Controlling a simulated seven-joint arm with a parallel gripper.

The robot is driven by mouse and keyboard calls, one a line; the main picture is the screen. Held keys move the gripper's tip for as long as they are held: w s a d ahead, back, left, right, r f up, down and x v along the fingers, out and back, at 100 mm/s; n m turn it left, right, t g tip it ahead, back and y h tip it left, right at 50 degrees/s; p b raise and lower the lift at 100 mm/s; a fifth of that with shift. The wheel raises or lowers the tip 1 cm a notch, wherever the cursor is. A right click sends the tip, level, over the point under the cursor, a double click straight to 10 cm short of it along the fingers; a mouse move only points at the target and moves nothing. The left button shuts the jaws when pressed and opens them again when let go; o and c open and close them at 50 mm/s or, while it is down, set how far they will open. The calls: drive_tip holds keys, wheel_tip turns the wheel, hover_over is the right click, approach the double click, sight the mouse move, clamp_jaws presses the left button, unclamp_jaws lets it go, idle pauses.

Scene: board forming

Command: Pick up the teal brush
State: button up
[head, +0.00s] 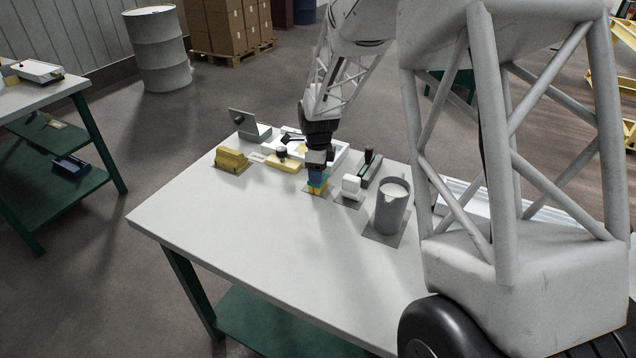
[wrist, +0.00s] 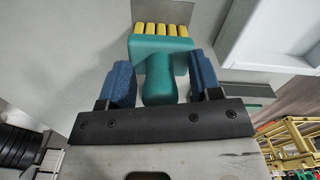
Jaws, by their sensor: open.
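The teal brush (wrist: 160,52) has a teal head and handle with a row of yellow bristle tufts. In the wrist view its handle lies between the two blue fingers of my gripper (wrist: 163,82). The fingers are open, and narrow gaps seem to show beside the handle. In the head view my gripper (head: 318,178) points down at the table. The brush is mostly hidden there, with yellow bristles (head: 317,189) low at the fingertips, over a grey mat.
The white table (head: 230,230) also holds a yellow block (head: 231,159), a white roll-like item (head: 351,186), a grey pitcher (head: 391,208) and a dark-handled tool (head: 370,165). A white tray lies behind my gripper. The table's front left is clear.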

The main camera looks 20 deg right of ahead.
drive_tip(key=shift+c, duration=0.5)
clamp_jaws()
drive_tip(key=shift+r, duration=0.1)
drive_tip(key=shift+r, duration=0.75)
wheel_tip(320, 180, up, 2)
drive_tip(key=s+a+r, duration=0.1)
drive_tip(key=s, duration=1.5)
drive_tip(key=shift+a+r, duration=0.2)
drive_tip(key=shift+a, duration=0.05)
